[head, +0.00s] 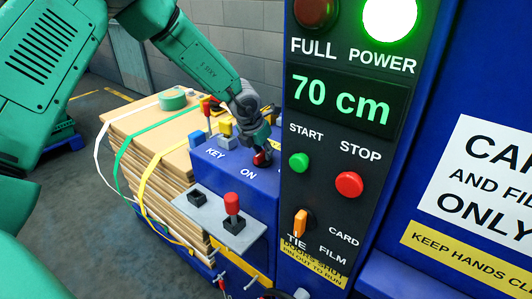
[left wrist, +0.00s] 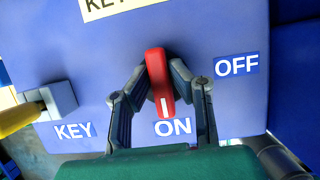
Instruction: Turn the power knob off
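The red power knob (left wrist: 158,82) sits on the blue panel, and its white mark points down at the ON label (left wrist: 173,128). The OFF label (left wrist: 237,66) is to its right in the left wrist view. My left gripper (left wrist: 160,72) has one finger on each side of the knob, and the fingertips look closed against it. In the head view the left gripper (head: 262,150) reaches down to the red knob (head: 261,159) on top of the blue box; the gripper partly covers it. The OFF label is hidden there. My right gripper is in neither view.
A grey key switch with a yellow part (left wrist: 52,103) sits left of the knob. A black control column (head: 345,150) with a lit POWER lamp (head: 390,17) stands close on the right. A red-topped lever (head: 232,204) stands in front, and strapped cardboard (head: 150,150) is stacked left.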

